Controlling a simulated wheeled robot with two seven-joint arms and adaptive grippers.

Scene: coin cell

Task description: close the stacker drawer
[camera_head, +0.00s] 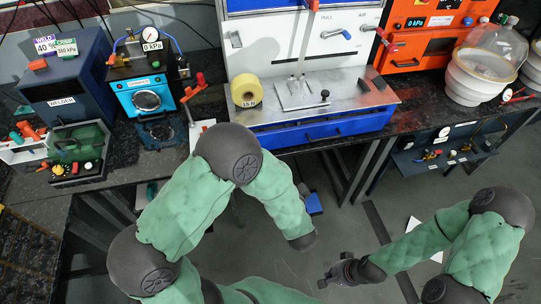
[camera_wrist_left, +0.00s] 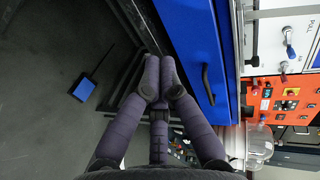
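The stacker (camera_head: 300,65) is a white and blue machine with a metal top plate at the back centre of the head view. Its blue drawer (camera_head: 325,129) is under that plate; how far it stands out I cannot tell. In the left wrist view the blue drawer front (camera_wrist_left: 190,40) has a black bar handle (camera_wrist_left: 207,86). My left gripper (camera_wrist_left: 159,76) has its fingertips together, empty, left of the handle and apart from it in the picture. It is hidden in the head view. My right gripper (camera_head: 336,272) is low over the floor, away from the stacker; its finger opening is unclear.
Dark bench legs (camera_head: 345,170) stand below. A blue object (camera_wrist_left: 84,88) lies on the floor.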

